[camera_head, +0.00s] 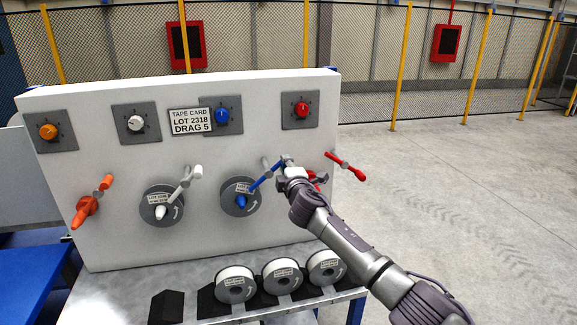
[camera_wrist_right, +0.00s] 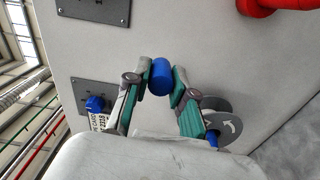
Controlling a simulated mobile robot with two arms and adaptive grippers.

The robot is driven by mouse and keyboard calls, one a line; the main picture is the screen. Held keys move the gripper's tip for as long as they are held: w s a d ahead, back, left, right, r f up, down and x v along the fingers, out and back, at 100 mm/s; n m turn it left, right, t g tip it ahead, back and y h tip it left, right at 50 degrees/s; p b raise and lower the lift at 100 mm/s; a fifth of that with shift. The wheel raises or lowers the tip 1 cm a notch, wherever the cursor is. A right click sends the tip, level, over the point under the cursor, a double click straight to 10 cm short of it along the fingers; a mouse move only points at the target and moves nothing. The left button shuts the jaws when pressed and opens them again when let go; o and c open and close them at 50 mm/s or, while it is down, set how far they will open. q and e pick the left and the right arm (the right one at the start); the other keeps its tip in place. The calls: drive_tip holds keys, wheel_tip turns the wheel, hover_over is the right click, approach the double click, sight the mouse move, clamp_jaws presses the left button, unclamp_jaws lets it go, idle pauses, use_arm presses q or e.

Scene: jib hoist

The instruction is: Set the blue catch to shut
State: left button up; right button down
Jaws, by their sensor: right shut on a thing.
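The blue catch (camera_head: 262,178) is a blue arm slanting up and right from the blue hub of a spool on the white upright panel. My right gripper (camera_head: 287,164) is at its upper right end. In the right wrist view its fingers are shut on a blue cylindrical end (camera_wrist_right: 161,75), which shows between the fingertips. The gripper hides part of the catch in the head view. The spool under the catch (camera_head: 238,207) has a label and a curved arrow; it also shows in the right wrist view (camera_wrist_right: 229,124). My left gripper is not in view.
The panel (camera_head: 120,240) also bears an orange catch (camera_head: 88,208), a white catch (camera_head: 180,186) and a red catch (camera_head: 346,166). Above are orange, white, blue (camera_head: 222,116) and red dials and a tape card (camera_head: 191,121). Spare spools (camera_head: 236,284) stand in front below.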

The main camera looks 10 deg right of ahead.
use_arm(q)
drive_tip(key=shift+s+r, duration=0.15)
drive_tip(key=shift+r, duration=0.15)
use_arm(e)
drive_tip(key=shift+a+r+n, duration=0.15)
drive_tip(key=shift+r+n, duration=0.05)
drive_tip(key=shift+n, duration=0.3)
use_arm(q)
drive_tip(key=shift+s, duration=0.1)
use_arm(e)
drive_tip(key=c, duration=1)
unclamp_jaws()
drive_tip(key=shift+a, duration=0.1)
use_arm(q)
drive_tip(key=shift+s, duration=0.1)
use_arm(e)
drive_tip(key=s, duration=1.2)
drive_tip(key=shift+d, duration=0.25)
drive_tip(key=shift+f, duration=0.15)
